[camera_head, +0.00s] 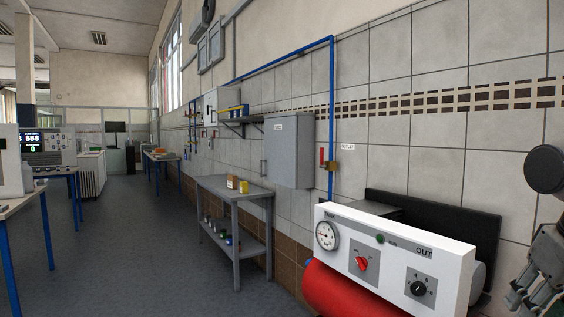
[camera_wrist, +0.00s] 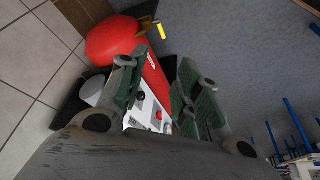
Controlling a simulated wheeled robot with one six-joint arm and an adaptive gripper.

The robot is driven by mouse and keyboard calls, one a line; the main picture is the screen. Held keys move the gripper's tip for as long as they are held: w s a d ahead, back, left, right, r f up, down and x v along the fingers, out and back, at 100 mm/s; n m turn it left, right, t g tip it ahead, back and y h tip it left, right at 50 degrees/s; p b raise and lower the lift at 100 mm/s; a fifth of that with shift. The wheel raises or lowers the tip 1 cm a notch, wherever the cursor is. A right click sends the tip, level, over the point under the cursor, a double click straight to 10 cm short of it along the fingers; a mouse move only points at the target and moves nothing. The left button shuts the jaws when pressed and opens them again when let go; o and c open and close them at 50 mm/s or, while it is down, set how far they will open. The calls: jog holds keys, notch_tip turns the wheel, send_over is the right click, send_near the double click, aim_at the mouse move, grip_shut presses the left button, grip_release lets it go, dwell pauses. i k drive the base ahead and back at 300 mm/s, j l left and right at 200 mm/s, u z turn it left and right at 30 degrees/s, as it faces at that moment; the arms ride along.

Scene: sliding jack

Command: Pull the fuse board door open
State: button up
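A grey wall cabinet (camera_head: 289,152), which looks like the fuse board, hangs on the tiled wall right of centre in the head view. Its door is shut. A small label, too small to read, is at its top left, and a slim upright handle (camera_head: 263,166) is on its left side. My gripper (camera_head: 528,298) shows at the lower right edge of the head view, partly cut off and far from the cabinet. In the wrist view my gripper (camera_wrist: 160,72) has its two green-padded fingers apart, with nothing held between them. The cabinet is not in the wrist view.
A white control panel (camera_head: 392,256) and red tank (camera_head: 340,290) stand at front right; the red tank (camera_wrist: 113,40) also shows beyond my fingers. A grey table (camera_head: 240,192) with small boxes stands below and left of the cabinet. The floor (camera_head: 120,240) at left is clear.

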aim_at(280, 134)
jog(key=i+j+u, duration=0.3)
jog(key=i, duration=0.15)
jog(key=i+j+u, duration=0.2)
jog(key=i+u, duration=0.15)
jog(key=i, duration=0.15)
jog(key=i+u, duration=0.3)
jog(key=i, duration=2.15)
jog(key=j, duration=0.1)
